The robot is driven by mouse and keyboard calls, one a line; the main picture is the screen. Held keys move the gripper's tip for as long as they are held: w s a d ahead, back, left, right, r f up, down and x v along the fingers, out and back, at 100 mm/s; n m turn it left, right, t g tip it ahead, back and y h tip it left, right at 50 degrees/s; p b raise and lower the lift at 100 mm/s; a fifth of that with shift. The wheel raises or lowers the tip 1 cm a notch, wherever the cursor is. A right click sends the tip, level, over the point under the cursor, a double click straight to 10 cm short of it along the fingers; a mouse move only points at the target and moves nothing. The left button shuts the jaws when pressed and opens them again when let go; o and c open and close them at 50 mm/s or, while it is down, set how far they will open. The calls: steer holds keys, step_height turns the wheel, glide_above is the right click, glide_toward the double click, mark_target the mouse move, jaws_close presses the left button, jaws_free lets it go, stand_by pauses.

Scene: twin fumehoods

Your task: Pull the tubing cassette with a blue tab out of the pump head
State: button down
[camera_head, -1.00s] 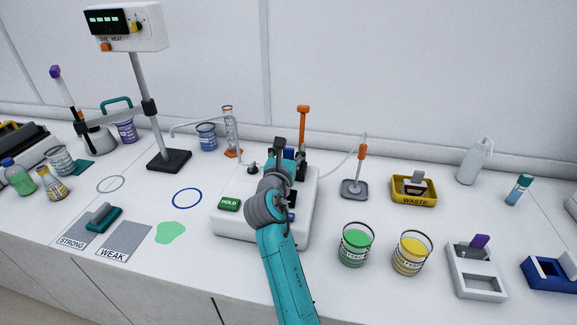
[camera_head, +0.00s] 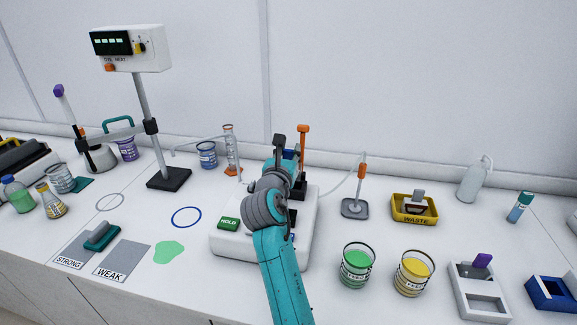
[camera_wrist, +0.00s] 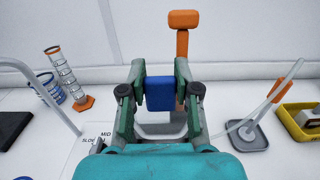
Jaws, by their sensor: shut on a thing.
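The cassette's blue tab (camera_wrist: 160,93) is between the two green fingers of my gripper (camera_wrist: 160,95) in the wrist view, and the fingers are shut on it. In the head view a little of the blue tab (camera_head: 290,155) shows between the dark fingertips of my gripper (camera_head: 289,150), above the back of the white pump (camera_head: 234,245). The arm and wrist hide most of the pump head and the cassette's lower part. I cannot tell whether the cassette is still partly in the head. An orange-topped lever (camera_head: 303,135) stands upright just behind my gripper.
A clear tube runs from the pump area to an orange-clipped stand (camera_head: 355,208) on the right. A measuring cylinder (camera_head: 231,150) stands at the back left. Green (camera_head: 356,266) and yellow (camera_head: 413,274) beakers stand front right. A yellow waste tray (camera_head: 415,208) lies beyond.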

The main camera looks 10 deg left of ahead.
steer(key=shift+r, duration=3.75)
steer(key=shift+r, duration=0.1)
steer(key=shift+r, duration=1.35)
